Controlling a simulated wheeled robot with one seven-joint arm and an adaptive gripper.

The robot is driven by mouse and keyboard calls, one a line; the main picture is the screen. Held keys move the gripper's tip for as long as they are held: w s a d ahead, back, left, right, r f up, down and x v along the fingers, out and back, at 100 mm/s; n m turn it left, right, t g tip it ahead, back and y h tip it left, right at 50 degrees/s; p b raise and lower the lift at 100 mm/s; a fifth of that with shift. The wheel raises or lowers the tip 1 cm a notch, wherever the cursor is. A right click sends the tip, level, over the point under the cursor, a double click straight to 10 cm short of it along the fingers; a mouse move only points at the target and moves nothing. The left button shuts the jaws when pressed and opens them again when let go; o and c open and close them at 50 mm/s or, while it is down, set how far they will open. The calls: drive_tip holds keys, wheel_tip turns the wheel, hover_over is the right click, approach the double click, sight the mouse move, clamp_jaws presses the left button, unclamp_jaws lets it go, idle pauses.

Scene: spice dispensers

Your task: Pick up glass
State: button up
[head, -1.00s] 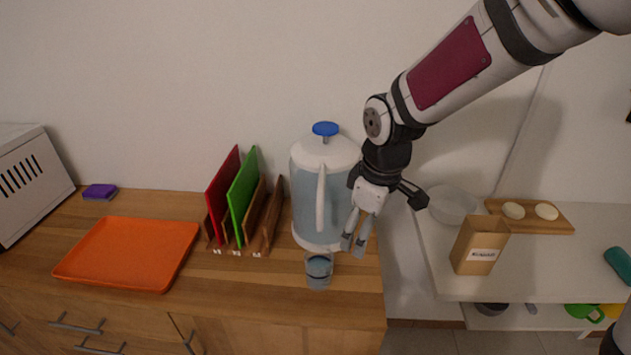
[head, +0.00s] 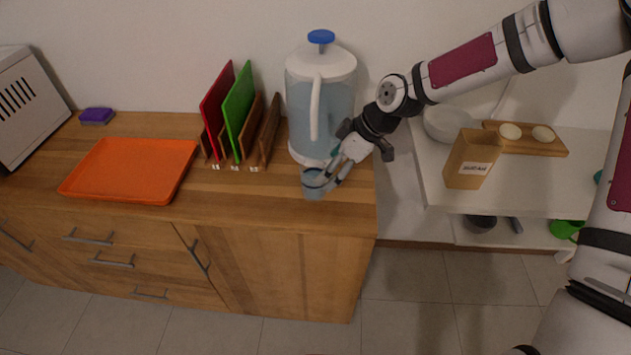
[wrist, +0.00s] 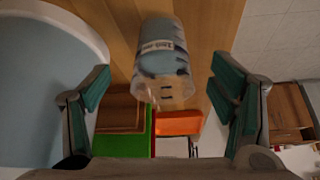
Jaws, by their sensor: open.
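The glass (head: 313,187) is a small clear cup with a bluish tint, standing on the wooden counter in front of the water dispenser. In the wrist view the glass (wrist: 161,62) lies ahead, between and beyond the fingertips. My gripper (head: 333,172) is right at the glass, coming from the right and above, and its fingers partly cover the glass's right side in the head view. In the wrist view my gripper (wrist: 163,100) is open, with one teal-padded finger on each side and nothing held. Whether a finger touches the glass I cannot tell.
The tall water dispenser (head: 320,105) stands close behind the glass. Cutting boards in a rack (head: 238,110) stand to its left, and an orange tray (head: 130,170) lies further left. A paper bag (head: 472,158) stands on the white table at right. Counter between tray and glass is clear.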

drive_tip(key=x, duration=0.8)
drive_tip(key=shift+s+a+f, duration=0.1)
drive_tip(key=shift+f, duration=0.05)
drive_tip(key=shift+c, duration=0.3)
drive_tip(key=c, duration=1.5)
drive_tip(key=shift+c, duration=0.6)
drive_tip(key=shift+r, duration=0.25)
